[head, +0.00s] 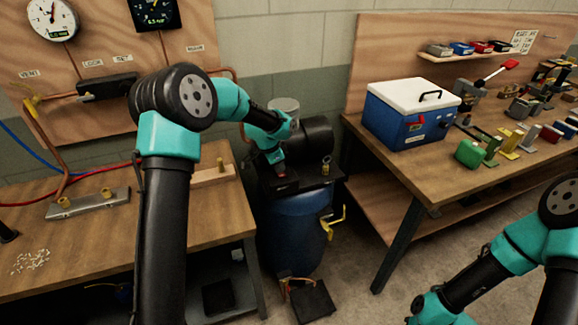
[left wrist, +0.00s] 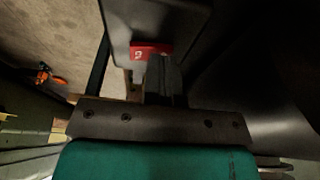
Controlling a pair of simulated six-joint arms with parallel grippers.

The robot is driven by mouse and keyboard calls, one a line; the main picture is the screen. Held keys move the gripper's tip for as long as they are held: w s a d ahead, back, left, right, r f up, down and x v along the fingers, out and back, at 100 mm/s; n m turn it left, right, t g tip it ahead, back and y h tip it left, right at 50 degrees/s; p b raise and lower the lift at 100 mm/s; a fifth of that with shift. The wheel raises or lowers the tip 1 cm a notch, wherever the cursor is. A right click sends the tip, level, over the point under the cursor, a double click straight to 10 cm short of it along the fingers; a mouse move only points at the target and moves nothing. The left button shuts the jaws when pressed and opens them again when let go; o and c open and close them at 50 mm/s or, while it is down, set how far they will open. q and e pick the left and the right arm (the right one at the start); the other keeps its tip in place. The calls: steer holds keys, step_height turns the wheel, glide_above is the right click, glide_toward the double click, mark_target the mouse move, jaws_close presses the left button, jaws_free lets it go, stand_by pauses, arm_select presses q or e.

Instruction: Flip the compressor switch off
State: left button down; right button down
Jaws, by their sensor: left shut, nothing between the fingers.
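The compressor has a blue tank (head: 293,235) and a black motor (head: 318,135) on top. It stands on the floor between the two benches. A small red switch (head: 282,176) shows on a dark box on top of it. In the left wrist view the red switch (left wrist: 147,50) bears white marks and is partly covered by my fingers. My left gripper (head: 279,163) is shut and empty, its tips at the switch; I cannot tell if they touch. The shut fingers also show in the left wrist view (left wrist: 160,70). My right arm is at lower right, its fingertips out of frame.
A wooden bench (head: 215,215) with a gauge panel above stands left. The right bench (head: 420,185) holds a blue cooler (head: 400,120) with a white lid and several small items. A yellow valve handle (head: 331,222) sticks out from the tank's right side. A black pedal-like item (head: 313,301) lies on the floor.

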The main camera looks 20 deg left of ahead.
arm_select(q)
steer(key=shift+s+f, duration=0.1)
steer(key=shift+s+d+r, duration=0.2)
steer(key=shift+s+d, duration=0.3)
steer(key=shift+s, duration=0.05)
steer(key=shift+r, duration=0.15)
steer(key=w+v, duration=0.2)
steer(key=v, duration=1.1)
steer(key=shift+a+r, duration=0.3)
steer(key=shift+a, duration=0.05)
